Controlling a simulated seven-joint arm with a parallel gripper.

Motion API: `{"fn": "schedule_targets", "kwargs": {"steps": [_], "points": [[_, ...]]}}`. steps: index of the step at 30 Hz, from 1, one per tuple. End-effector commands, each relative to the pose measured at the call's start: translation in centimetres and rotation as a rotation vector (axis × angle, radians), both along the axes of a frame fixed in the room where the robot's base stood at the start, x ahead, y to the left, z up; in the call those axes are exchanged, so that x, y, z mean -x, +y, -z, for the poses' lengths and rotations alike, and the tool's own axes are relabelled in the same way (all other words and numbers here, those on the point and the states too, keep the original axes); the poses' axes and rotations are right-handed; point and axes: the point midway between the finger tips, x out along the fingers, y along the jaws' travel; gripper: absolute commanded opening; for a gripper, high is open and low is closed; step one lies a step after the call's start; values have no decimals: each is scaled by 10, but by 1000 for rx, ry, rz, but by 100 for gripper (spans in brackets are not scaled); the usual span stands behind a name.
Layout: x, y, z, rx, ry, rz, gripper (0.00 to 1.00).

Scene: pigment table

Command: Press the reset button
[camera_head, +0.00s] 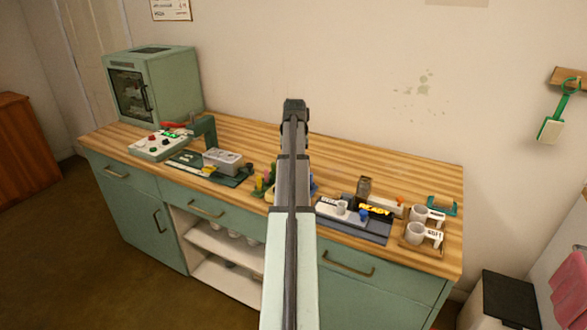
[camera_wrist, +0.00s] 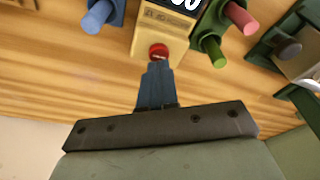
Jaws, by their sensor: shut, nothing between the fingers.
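A round red button (camera_wrist: 158,50) sits on the end of a cream box (camera_wrist: 160,32) in the wrist view. The box has dark printed text, too small for me to read. My gripper (camera_wrist: 157,68) is shut and empty, and its fingertips are right at the near edge of the red button. I cannot tell whether they touch it or hover over it. In the head view my own arm covers the middle of the counter, so the gripper and this button are hidden there.
Blue (camera_wrist: 98,17), green (camera_wrist: 214,48) and pink (camera_wrist: 240,16) pegs flank the cream box. In the head view, a control panel (camera_head: 148,151) stands at the left, near a green cabinet (camera_head: 165,85). A tray with cups (camera_head: 410,246) is at the right.

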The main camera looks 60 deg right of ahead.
Motion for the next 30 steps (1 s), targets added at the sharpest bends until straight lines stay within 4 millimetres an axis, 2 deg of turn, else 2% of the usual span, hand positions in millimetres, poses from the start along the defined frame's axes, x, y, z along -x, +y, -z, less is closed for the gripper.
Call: {"fn": "schedule_targets", "kwargs": {"steps": [13, 30], "points": [[0, 0, 1, 0, 0, 0, 0], [0, 0, 18, 1, 0, 0, 0]]}}
